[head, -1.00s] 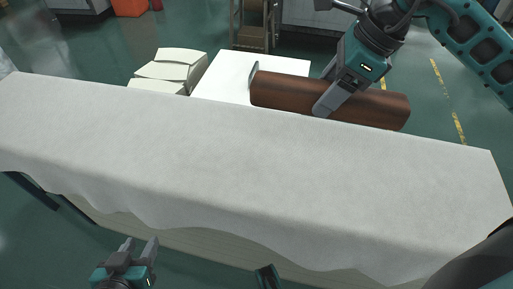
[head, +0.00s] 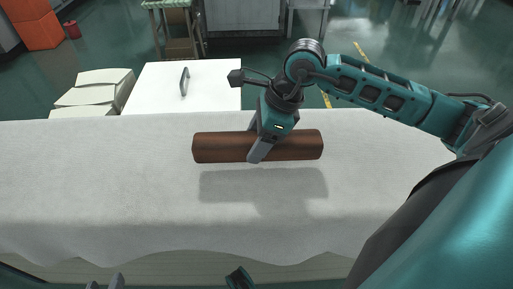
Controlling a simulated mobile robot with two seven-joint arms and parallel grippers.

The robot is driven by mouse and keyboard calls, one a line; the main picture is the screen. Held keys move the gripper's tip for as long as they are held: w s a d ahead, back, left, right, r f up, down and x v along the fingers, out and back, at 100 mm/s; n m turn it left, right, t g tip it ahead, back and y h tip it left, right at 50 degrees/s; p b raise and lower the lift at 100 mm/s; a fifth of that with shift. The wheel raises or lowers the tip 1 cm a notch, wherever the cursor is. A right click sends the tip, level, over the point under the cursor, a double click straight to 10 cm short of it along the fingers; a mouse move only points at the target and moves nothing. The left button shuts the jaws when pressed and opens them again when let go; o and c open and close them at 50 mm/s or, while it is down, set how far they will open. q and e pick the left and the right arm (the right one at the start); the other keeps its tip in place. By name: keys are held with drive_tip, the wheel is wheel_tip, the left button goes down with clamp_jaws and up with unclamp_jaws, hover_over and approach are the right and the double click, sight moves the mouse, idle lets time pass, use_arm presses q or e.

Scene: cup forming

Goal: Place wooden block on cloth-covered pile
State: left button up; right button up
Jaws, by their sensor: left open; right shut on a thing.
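The wooden block (head: 220,147) is a dark brown rounded log. My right gripper (head: 257,152) is shut on it near its middle. The block lies level across the picture, over the far part of the cloth-covered pile (head: 110,185). Its shadow falls on the white cloth in front of it, apart from the block, so the block seems held above the cloth. My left gripper (head: 105,284) shows only as fingertips at the bottom edge, in front of the pile, open and away from the block.
Behind the pile stand a white table (head: 205,85) with a grey handle (head: 184,82) and a stack of pale sheets (head: 95,92). A stool (head: 175,25) and an orange box (head: 35,25) are further back. The cloth is clear left of the block.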

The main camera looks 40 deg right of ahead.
wheel_tip(320, 180, down, 4)
drive_tip(key=shift+r+b, duration=0.2)
drive_tip(key=shift+b, duration=0.35)
drive_tip(key=shift+f, duration=0.25)
drive_tip(key=shift+r, duration=0.1)
drive_tip(key=o, duration=1.5)
drive_tip(key=shift+f, duration=0.2)
drive_tip(key=shift+o, duration=0.2)
